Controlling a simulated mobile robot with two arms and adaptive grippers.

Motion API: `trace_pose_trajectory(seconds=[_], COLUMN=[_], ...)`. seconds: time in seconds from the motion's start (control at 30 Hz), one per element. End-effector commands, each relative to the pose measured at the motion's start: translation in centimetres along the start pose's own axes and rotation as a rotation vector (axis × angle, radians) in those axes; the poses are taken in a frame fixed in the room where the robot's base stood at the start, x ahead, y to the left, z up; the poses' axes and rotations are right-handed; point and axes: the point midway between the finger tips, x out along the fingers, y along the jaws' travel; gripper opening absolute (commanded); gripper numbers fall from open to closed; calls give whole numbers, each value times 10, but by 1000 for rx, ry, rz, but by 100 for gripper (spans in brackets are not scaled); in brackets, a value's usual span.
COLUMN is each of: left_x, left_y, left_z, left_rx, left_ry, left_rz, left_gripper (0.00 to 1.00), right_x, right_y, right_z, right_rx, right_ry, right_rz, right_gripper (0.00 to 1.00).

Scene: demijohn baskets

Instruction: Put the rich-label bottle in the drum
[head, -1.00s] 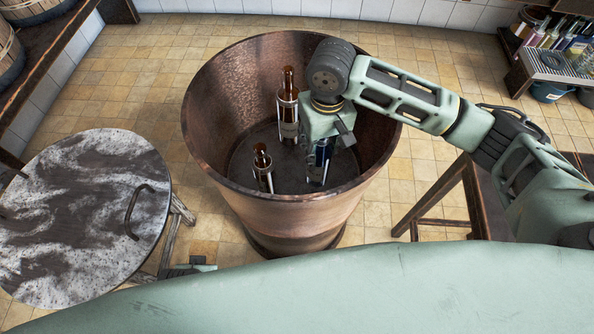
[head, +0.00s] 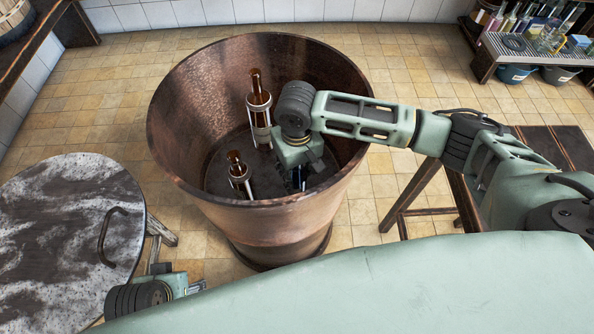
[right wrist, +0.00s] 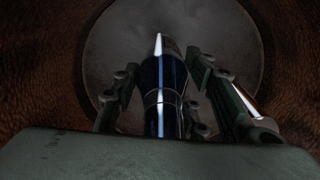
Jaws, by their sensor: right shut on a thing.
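The copper drum (head: 180,150) stands open in the middle of the head view. My right gripper (head: 302,176) reaches down inside it on the right. In the right wrist view its fingers (right wrist: 163,105) are shut on a dark blue bottle (right wrist: 163,80), with the drum's round floor beyond it. The bottle is almost hidden by the gripper in the head view, and its label cannot be read. Two brown bottles with pale labels, a taller one (head: 260,110) and a shorter one (head: 239,176), stand in the drum to the gripper's left. My left gripper (head: 194,288) shows partly at the lower left.
A round marbled lid (head: 60,230) with a handle lies on a stool at the left. A dark wooden table (head: 545,150) stands right of the drum. A rack with several bottles (head: 505,20) is at the upper right. The tiled floor behind the drum is clear.

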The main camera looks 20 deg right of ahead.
Motion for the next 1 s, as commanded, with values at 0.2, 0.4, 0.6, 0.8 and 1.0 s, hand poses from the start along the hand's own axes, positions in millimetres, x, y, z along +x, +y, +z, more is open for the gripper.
trace_pose_trajectory(seconds=[0.2, 0.4, 0.6, 0.8, 1.0], left_x=[2, 5, 5, 5, 6], left_y=[0, 0, 0, 0, 1], left_z=[1, 1, 1, 1, 0], left_rx=[0, 0, 0, 0, 1], left_ry=[-3, -1, -1, -1, -4], left_rz=[0, 0, 0, 0, 2], left_gripper=[59, 59, 59, 59, 59], right_x=[0, 2, 2, 1, -10], right_y=[0, 0, 0, 0, -1], right_z=[0, 0, 0, 0, 0], right_rx=[0, 1, 0, 0, 0], right_ry=[0, 0, 0, 0, 1], right_rz=[-1, 0, 0, 0, -2], right_gripper=[0, 50, 59, 59, 59])
